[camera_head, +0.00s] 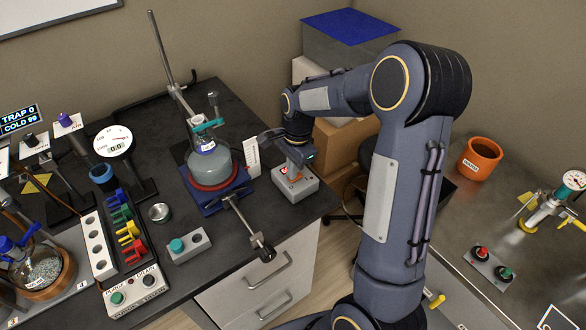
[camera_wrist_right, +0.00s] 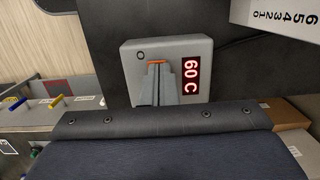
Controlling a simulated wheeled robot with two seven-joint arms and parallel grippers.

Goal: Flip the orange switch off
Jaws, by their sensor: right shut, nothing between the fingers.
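The grey switch box (camera_head: 296,188) sits on the dark bench near its right corner, under my right gripper (camera_head: 293,165). In the right wrist view the box (camera_wrist_right: 134,72) has a red display (camera_wrist_right: 190,76) reading 60 C and a round "O" mark. A thin strip of the orange switch (camera_wrist_right: 156,62) shows just beyond my fingertips (camera_wrist_right: 157,70). The fingers are shut and empty, and they hide most of the switch. I cannot tell whether they touch it or which way it is tipped. My left gripper is not in view.
A flask (camera_head: 209,162) on a blue stand is left of the box, with a white scale strip (camera_head: 252,158) between. A metal rod with a dark knob (camera_head: 262,248) reaches toward the bench's front edge. A grey box with a teal knob (camera_head: 188,246) stands farther left.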

